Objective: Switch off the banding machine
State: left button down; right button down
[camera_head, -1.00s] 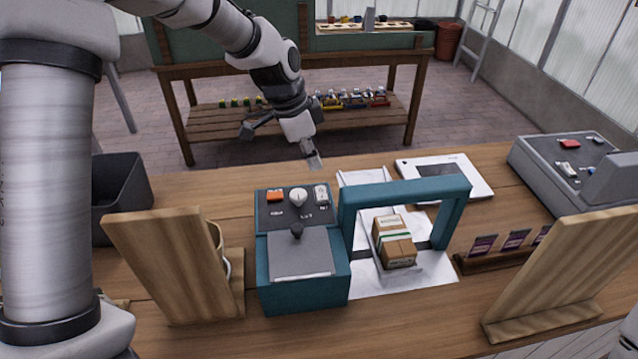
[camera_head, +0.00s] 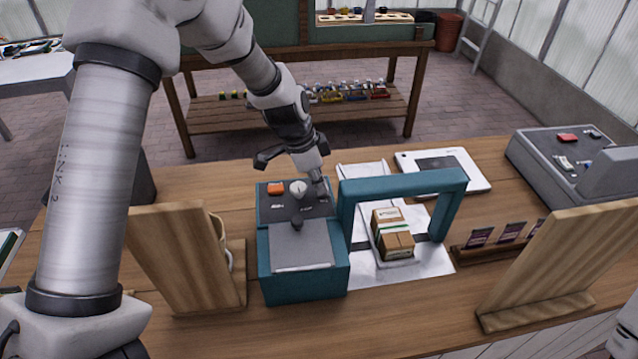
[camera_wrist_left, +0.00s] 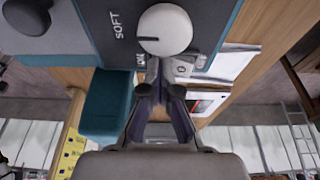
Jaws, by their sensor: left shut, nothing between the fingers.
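The teal banding machine (camera_head: 305,270) stands on the wooden counter, its dark sloped panel carrying an orange button (camera_head: 275,188), a white dial (camera_head: 298,188) and a black knob (camera_head: 297,222). A teal arch (camera_head: 405,187) stands to its right, around a banded cardboard box (camera_head: 393,235). My left gripper (camera_head: 322,188) is shut and empty, its tips at the panel's upper right, over the white switch, which they mostly hide. In the left wrist view the shut fingertips (camera_wrist_left: 160,88) are just below the dial (camera_wrist_left: 165,30); whether they touch the switch I cannot tell.
Wooden stands hold the left (camera_head: 185,255) and right (camera_head: 560,270) of the counter. A grey machine (camera_head: 540,170) is at the far right, a white tablet-like device (camera_head: 470,175) at the back. Purple cards (camera_head: 510,232) stand in a rack.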

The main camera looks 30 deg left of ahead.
pick_arm(q)
jog(key=shift+s, duration=0.15)
jog(key=shift+w+r, duration=0.1)
jog(key=shift+w, duration=0.15)
jog(key=shift+w+a+r+p, duration=0.1)
jog(key=shift+w+a+p, duration=0.25)
jog(key=shift+w+a, duration=0.1)
